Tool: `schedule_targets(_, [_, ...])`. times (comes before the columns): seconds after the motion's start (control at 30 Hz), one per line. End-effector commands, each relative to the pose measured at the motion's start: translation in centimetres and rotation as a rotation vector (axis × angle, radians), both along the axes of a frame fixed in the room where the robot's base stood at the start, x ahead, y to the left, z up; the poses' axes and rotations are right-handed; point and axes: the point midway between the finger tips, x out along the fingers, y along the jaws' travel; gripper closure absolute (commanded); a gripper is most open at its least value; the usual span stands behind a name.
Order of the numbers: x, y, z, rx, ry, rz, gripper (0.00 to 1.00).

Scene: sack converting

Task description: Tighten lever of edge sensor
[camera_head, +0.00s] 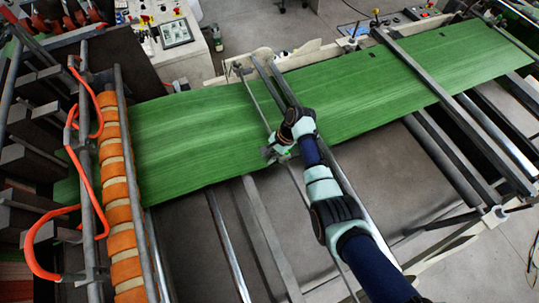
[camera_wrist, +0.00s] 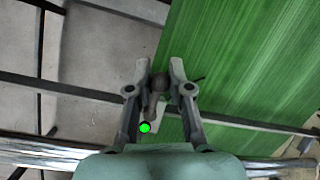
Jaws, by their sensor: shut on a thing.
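In the wrist view, my gripper (camera_wrist: 160,68) has one finger on each side of the dark round-ended lever (camera_wrist: 159,84) of the edge sensor, and it is shut on it. The sensor's pale body (camera_wrist: 156,113) lies below the lever, partly hidden, with a bright green light (camera_wrist: 145,127) beside it. In the head view, my gripper (camera_head: 272,152) is at the near edge of the green sack web (camera_head: 215,140), by the crossbar. The sensor there is small and mostly covered by my gripper, so the lever's exact angle cannot be told.
Orange-banded roller (camera_head: 118,200) and orange hoses (camera_head: 72,150) stand at the left. Metal crossbars (camera_head: 450,105) span the web at the right. Rails (camera_head: 228,245) run below the web. A control panel (camera_head: 176,32) stands at the back.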

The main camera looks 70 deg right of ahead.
Motion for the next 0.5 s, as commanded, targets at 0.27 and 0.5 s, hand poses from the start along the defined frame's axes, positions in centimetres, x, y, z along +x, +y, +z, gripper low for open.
schedule_targets(0.27, [-0.6,0.4,0.0,0.001,0.0,0.15,1.0])
schedule_targets(0.5, [-1.6,0.8,0.0,0.001,0.0,0.369,1.0])
